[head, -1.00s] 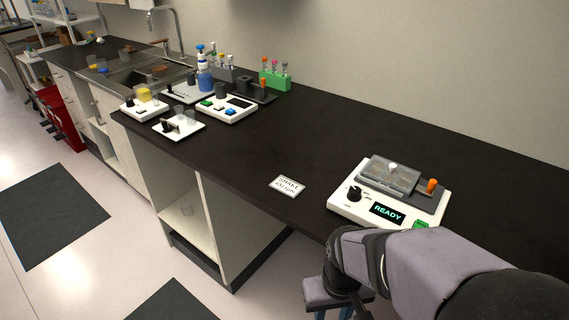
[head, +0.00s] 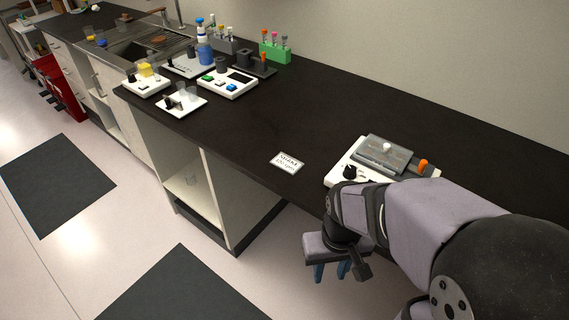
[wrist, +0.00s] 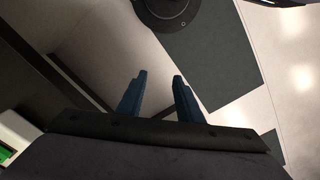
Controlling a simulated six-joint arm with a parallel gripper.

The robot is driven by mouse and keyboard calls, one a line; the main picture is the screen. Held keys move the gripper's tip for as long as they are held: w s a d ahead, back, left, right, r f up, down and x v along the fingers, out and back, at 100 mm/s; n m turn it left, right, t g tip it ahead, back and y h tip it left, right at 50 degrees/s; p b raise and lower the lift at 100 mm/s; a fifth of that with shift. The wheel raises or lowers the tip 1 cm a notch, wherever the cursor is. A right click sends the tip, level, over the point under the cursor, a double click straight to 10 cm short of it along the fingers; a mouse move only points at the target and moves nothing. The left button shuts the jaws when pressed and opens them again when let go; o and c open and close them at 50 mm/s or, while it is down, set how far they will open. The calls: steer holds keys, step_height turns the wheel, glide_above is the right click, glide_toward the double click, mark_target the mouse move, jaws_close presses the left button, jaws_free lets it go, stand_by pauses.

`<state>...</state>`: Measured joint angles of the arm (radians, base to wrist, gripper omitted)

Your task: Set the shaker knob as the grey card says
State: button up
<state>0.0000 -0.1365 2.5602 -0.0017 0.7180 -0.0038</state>
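The shaker (head: 337,177) is a white box with a grey top plate, at the right of the bench in the head view. Its black knob (head: 349,172) shows at the left front corner. My arm hides much of its front, including the display. The card (head: 287,163) lies flat on the bench left of the shaker; its print is too small to read now. My gripper (head: 332,272) hangs below the bench edge, in front of the shaker, pointing down. In the wrist view my gripper's blue fingers (wrist: 160,95) are apart with nothing between them.
An orange lever (head: 422,167) stands at the shaker's right. White devices (head: 227,87), a green tube rack (head: 274,52) and a sink (head: 150,58) are further left. The bench between them and the card is clear. The bench front edge lies between my gripper and the shaker.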

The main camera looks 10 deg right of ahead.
steer(key=shift+o, duration=1.3)
steer(key=shift+w+r, duration=0.1)
step_height(320, 180, up, 16)
steer(key=r+n+p, duration=0.1)
steer(key=n+p, duration=0.4)
steer(key=p, duration=0.8)
glide_above(351, 168)
steer(key=shift+s+a+f, duration=0.2)
steer(key=shift+a+f, duration=0.05)
steer(key=shift+w+d+r, duration=0.1)
steer(key=shift+w+d, duration=0.1)
steer(key=shift+w, duration=0.05)
steer(key=shift+f+p, duration=1.35)
steer(key=shift+f, duration=2.35)
steer(key=shift+c, duration=0.3)
steer(key=c, duration=1)
